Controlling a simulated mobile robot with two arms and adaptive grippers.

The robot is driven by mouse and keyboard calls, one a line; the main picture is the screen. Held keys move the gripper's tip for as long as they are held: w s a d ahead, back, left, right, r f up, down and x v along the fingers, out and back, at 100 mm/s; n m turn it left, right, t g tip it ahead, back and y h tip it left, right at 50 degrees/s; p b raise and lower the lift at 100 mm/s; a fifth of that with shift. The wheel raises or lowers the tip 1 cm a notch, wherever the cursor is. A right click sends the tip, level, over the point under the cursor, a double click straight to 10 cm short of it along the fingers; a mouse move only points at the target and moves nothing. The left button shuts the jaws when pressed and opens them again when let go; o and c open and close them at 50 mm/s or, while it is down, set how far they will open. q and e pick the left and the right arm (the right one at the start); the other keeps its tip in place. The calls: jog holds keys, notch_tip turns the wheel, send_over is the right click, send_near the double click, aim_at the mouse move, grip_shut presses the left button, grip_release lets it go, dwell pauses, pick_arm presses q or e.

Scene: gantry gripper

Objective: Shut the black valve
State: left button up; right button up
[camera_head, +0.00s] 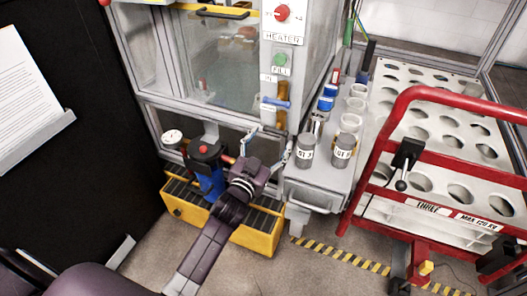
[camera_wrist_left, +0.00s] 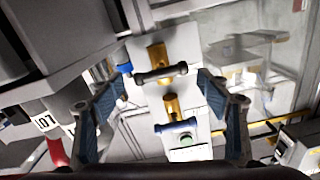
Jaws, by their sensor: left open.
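The black valve (camera_wrist_left: 161,73) has a dark bar handle lying across its brass body on a white panel. In the left wrist view the handle lies between my left gripper's (camera_wrist_left: 163,84) two spread fingers, with a gap on each side. In the head view the left gripper (camera_head: 270,139) is open just below and in front of the panel. There the valve's brass body (camera_head: 282,118) shows above the fingers, but its dark handle cannot be made out. My right gripper is not in view.
The blue valve (camera_head: 275,103) sits directly above the black one, under a green button (camera_head: 280,60) and a red knob (camera_head: 282,13). A drawer unit with jars (camera_head: 306,150) stands right, beside a red-railed cart (camera_head: 440,97). A yellow crate (camera_head: 259,240) is below.

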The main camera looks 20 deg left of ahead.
pick_arm(q)
jog(key=s, duration=0.6)
jog(key=shift+s+a, duration=0.15)
jog(key=shift+s, duration=0.05)
